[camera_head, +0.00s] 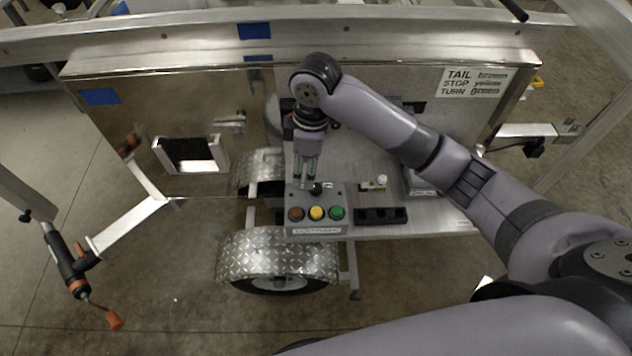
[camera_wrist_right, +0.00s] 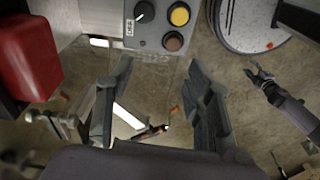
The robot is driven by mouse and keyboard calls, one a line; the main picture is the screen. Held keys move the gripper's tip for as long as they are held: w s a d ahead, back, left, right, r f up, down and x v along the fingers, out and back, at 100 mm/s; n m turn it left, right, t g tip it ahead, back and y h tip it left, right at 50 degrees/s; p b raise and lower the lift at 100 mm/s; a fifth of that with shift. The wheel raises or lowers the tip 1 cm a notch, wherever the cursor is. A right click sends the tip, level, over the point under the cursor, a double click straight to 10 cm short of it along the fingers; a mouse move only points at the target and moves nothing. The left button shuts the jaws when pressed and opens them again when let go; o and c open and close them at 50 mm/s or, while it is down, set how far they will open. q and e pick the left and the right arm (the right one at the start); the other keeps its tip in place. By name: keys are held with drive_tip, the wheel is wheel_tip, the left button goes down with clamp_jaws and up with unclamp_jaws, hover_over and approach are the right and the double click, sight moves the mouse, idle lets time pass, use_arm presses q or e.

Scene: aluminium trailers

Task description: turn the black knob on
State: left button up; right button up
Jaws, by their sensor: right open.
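The control box (camera_head: 333,222) is a grey unit with brown-red, yellow and green buttons along its front. The black knob (camera_head: 317,188) is on its top face, behind the yellow button. In the right wrist view the black knob (camera_wrist_right: 145,11) shows a white pointer line and sits near the top edge. My right gripper (camera_head: 307,178) points down over the box's rear left part, close to the knob. In the wrist view the right gripper (camera_wrist_right: 160,68) has its fingers apart with nothing between them; the knob lies beyond the fingertips. I cannot identify my left gripper in the head view.
The metal trailer wall (camera_head: 190,115) stands behind the box. A diamond-plate fender (camera_head: 270,258) is below left. A black-and-orange crank tool (camera_head: 68,262) is at far left.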

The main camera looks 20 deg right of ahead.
wheel_tip(320, 180, up, 5)
drive_tip(key=h, duration=0.1)
hover_over(316, 187)
drive_tip(key=shift+n, duration=0.4)
wheel_tip(316, 187, down, 17)
drive_tip(key=shift+p, duration=0.55)
clamp_jaws()
drive_tip(key=shift+r, duration=0.1)
